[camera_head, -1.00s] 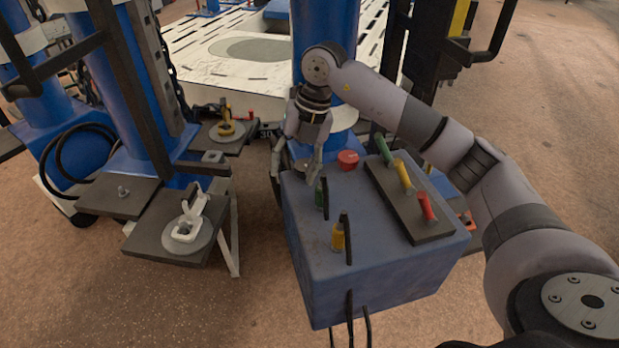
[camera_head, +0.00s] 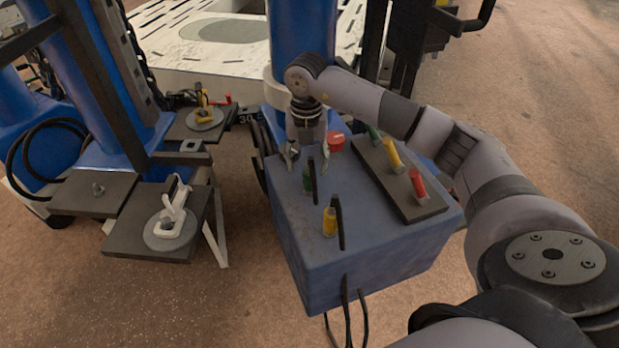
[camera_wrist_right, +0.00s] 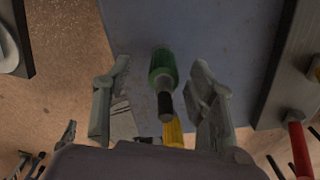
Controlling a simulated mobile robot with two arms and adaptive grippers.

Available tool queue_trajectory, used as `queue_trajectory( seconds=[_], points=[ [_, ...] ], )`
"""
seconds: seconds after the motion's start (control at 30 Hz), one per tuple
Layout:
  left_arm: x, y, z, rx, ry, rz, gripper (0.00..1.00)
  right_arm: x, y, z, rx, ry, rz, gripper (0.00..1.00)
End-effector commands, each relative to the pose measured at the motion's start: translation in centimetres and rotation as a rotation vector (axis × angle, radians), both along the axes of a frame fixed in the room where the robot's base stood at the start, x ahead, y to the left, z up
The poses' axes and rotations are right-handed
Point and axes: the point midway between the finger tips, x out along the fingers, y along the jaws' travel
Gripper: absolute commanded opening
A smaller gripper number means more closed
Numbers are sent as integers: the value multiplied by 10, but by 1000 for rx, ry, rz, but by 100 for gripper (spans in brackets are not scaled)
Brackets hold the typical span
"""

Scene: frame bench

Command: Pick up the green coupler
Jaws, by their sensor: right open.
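I cannot tell whether a finger touches the coupler. My left gripper is not in view.
A yellow coupler (camera_head: 330,222) with a dark hose stands nearer on the box. A red button (camera_head: 337,141) is close to the right gripper. A dark plate (camera_head: 425,207) with green, yellow and red handles lies at right. A white clamp (camera_head: 173,212) sits on a stand at left.

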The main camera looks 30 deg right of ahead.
Motion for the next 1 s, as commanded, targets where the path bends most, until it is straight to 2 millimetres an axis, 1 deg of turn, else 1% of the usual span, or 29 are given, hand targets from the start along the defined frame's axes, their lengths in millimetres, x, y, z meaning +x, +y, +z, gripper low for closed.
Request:
queue_trajectory(
  seconds=[0.13, 0.27, 0.33, 0.43, 0.7, 1.0],
  points=[
    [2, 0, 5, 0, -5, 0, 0, -5, -1, -14, -1, 3, 0, 52],
    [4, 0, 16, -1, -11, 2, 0, -12, -1, -34, -1, 4, 1, 52],
    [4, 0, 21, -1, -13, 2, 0, -12, 0, -43, 1, 3, 0, 52],
    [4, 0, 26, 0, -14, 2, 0, -11, -1, -52, 0, 1, 0, 52],
    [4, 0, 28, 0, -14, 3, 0, -11, 0, -53, 0, 0, 0, 52],
    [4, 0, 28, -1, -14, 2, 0, -11, 0, -53, 0, 0, 0, 32]
  ],
)
